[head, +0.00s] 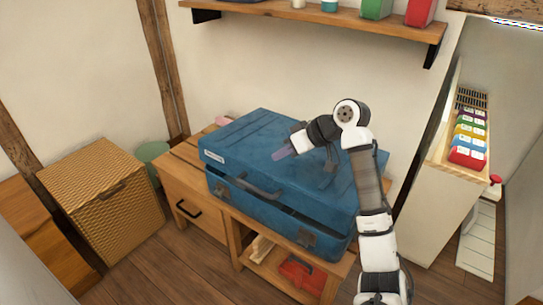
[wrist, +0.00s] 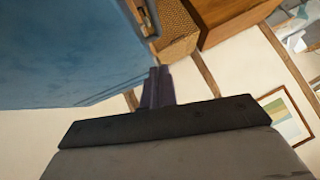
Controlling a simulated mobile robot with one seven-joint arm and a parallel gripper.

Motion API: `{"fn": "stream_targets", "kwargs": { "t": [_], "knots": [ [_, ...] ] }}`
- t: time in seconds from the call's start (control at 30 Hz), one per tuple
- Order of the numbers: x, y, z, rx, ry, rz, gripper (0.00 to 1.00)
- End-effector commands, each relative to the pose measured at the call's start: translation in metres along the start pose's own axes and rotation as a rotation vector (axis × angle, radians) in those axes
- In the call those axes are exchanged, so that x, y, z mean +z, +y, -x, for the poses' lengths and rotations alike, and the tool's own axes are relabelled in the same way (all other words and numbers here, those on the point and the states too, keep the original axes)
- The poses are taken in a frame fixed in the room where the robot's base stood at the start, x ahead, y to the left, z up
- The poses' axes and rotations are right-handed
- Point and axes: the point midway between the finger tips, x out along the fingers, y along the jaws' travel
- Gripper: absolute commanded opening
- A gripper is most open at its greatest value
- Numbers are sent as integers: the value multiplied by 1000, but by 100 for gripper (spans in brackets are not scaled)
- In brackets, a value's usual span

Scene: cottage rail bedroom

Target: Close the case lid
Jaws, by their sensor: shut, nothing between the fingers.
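A blue case (head: 265,205) sits on a wooden bench. Its blue lid (head: 245,140) lies over the base and looks nearly down, with a dark gap along the front that widens toward the right front corner. A handle and latches show on the front side. My gripper (head: 279,154) is shut and empty, over the middle of the lid; I cannot tell whether it touches it. My arm hides the right part of the lid. In the wrist view, the shut fingers (wrist: 157,88) point past the blue surface of the case (wrist: 65,50), which fills the upper left.
The wooden bench (head: 182,190) has a drawer at left and an open shelf with a red item (head: 303,273). A wicker box (head: 103,200) stands at left. A wall shelf (head: 320,22) with containers hangs above. A white cabinet (head: 432,190) with colored blocks stands right.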

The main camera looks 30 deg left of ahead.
Motion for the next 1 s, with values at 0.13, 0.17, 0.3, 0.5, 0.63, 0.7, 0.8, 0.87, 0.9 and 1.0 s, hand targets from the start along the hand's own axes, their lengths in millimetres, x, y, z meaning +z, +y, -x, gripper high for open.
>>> {"fn": "stream_targets", "kwargs": {
  "t": [0.13,0.17,0.3,0.5,0.63,0.7,0.8,0.87,0.9,1.0],
  "knots": [
    [0,-1,-30,-3,0,0,0],
    [0,-1,-37,-4,-1,0,0],
    [-1,-1,-67,-3,0,1,0],
    [14,0,-97,-2,3,-2,0],
    [23,0,-106,-1,3,-1,0],
    [26,0,-110,-1,3,0,0],
    [28,0,-112,-1,2,0,0],
    [28,0,-112,0,2,1,0],
    [28,0,-112,0,2,1,0],
    [28,0,-112,0,2,1,0]
  ]
}}
